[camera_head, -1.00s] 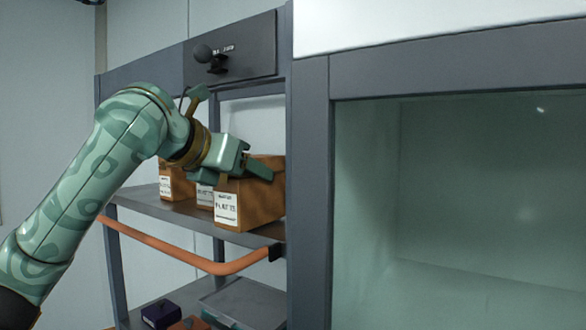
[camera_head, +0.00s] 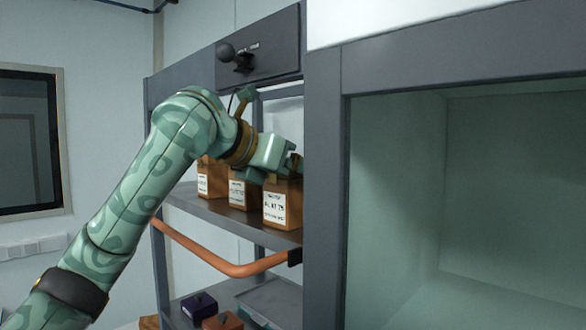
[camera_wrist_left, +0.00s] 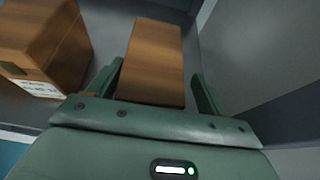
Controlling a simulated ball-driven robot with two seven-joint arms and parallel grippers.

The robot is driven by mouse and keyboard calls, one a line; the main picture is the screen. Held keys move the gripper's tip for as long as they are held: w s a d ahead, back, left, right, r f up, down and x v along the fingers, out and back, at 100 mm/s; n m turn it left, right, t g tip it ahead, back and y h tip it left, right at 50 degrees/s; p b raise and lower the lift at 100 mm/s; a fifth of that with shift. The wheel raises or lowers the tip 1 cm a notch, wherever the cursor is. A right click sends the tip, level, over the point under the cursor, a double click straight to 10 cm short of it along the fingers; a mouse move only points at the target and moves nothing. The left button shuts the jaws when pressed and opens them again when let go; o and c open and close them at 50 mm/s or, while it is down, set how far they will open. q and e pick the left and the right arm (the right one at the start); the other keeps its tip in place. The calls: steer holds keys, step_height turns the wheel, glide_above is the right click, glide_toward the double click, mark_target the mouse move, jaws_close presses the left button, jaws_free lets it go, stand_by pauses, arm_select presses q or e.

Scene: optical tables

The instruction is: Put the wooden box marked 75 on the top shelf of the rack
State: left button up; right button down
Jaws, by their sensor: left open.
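The wooden box marked 75 (camera_head: 281,207) stands upright on the upper visible shelf (camera_head: 222,215) of the rack, at the right end of a row of boxes. Its label faces the front, and the rack's upright cuts off its right side in the head view. My left gripper (camera_head: 275,171) is open over its top. In the left wrist view the box's brown top (camera_wrist_left: 153,55) lies between the two open fingers, with a gap showing on the right side. I cannot tell whether the left finger touches it. My right gripper is not in view.
Two similar labelled boxes, a middle one (camera_head: 238,194) and a left one (camera_head: 206,182), stand close beside it. A lower shelf holds a dark blue box (camera_head: 199,306). A grey upright (camera_head: 322,180) is close on the right.

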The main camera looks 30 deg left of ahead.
arm_select(q)
steer(key=shift+w+a, duration=0.2)
steer(key=shift+a, duration=0.3)
steer(key=shift+w+a+f, duration=0.25)
steer(key=shift+w+a, duration=0.3)
steer(key=shift+a, duration=0.1)
steer(key=d+b+v, duration=0.1)
steer(key=b+v, duration=0.1)
steer(key=v, duration=0.9)
steer(key=shift+s+r, duration=0.3)
steer(key=shift+s, duration=0.25)
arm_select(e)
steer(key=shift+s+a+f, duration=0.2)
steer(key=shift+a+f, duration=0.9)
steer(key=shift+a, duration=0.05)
